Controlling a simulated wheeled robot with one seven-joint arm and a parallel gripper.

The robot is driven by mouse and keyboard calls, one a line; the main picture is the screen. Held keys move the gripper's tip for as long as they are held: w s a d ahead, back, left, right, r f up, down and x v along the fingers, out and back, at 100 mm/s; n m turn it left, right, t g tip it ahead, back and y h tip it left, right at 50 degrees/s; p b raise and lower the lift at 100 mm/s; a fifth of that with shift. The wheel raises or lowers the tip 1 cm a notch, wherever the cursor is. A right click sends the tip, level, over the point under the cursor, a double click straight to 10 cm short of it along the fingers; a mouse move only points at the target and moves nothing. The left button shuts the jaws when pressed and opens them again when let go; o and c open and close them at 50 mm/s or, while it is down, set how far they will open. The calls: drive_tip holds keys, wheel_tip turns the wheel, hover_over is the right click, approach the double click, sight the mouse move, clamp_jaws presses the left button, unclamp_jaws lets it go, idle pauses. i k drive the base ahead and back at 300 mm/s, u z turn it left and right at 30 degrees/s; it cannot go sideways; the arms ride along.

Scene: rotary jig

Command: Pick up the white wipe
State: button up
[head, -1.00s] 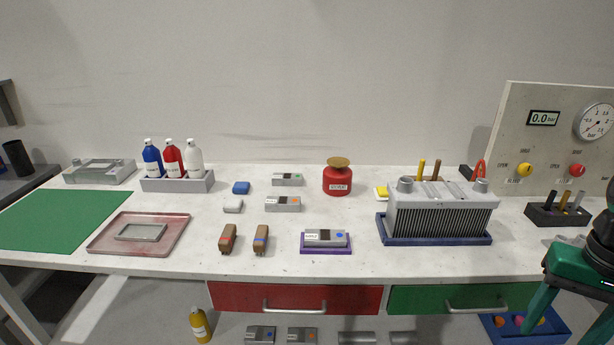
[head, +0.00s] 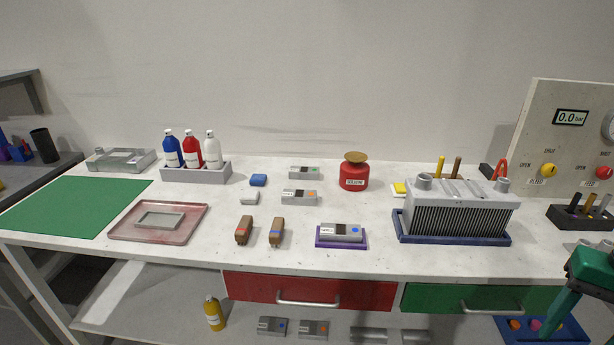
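The white wipe (head: 249,198) is a small pale folded block on the white bench top, left of the middle. It lies just in front of a similar blue wipe (head: 258,180). My gripper (head: 572,318) is green and shows only in part at the lower right edge, far from the white wipe. One finger slants down. The other side is cut off by the frame, so I cannot see the gap or whether it holds anything.
A bottle rack (head: 197,173) is behind left, a red tray (head: 187,230) front left. A red can (head: 354,175) and finned radiator (head: 461,211) are farther right.

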sight(248, 197)
drive_tip(key=z, duration=0.05)
drive_tip(key=k, duration=0.6)
drive_tip(key=u, duration=0.35)
drive_tip(key=i, duration=0.4)
drive_tip(key=u, duration=0.7)
drive_tip(key=i, duration=1.25)
drive_tip(key=z, duration=0.3)
